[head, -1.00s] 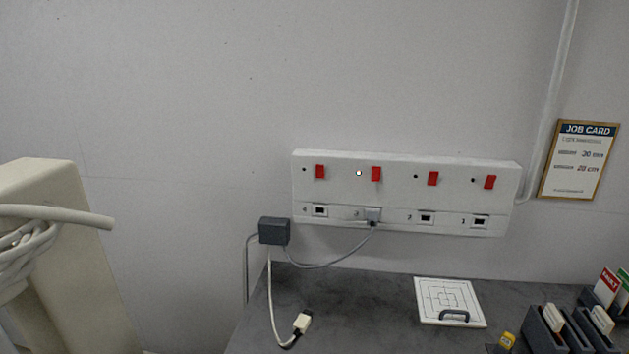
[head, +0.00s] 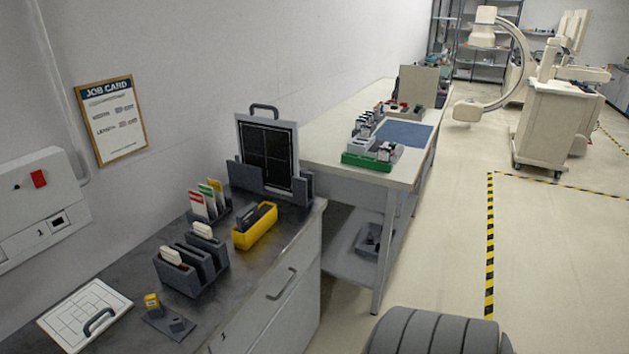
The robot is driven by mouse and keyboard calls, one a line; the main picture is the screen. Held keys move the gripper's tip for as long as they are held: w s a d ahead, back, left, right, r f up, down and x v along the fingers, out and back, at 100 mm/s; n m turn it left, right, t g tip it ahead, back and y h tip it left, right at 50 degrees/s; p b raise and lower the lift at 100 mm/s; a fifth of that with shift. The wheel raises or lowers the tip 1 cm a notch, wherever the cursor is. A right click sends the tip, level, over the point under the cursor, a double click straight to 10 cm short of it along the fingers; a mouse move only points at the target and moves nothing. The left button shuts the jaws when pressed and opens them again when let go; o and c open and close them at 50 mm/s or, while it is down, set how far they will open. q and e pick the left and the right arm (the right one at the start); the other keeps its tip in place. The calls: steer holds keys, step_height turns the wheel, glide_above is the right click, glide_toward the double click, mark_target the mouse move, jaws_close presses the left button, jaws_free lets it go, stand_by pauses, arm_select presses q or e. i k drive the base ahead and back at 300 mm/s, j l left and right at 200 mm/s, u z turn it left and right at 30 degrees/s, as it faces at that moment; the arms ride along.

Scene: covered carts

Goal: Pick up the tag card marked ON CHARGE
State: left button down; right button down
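A small dark rack (head: 222,219) on the dark bench top holds upright tag cards. One is red and white (head: 198,204), one is green and white (head: 208,198), and one is yellow (head: 216,188). Their lettering is too small to read here, so I cannot tell which is marked ON CHARGE. The lower parts of the cards are hidden in the rack. Neither of my grippers is in view.
In front of the rack stand a dark slotted holder (head: 194,278) and a yellow tray (head: 254,235). A framed panel (head: 268,150) stands behind. A white grid board (head: 72,306) lies front left. Open floor (head: 560,260) is at the right.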

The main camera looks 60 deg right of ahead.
mark_target(219, 198)
steer(key=z, duration=1.35)
steer(key=i+l, duration=0.15)
steer(key=l, duration=0.25)
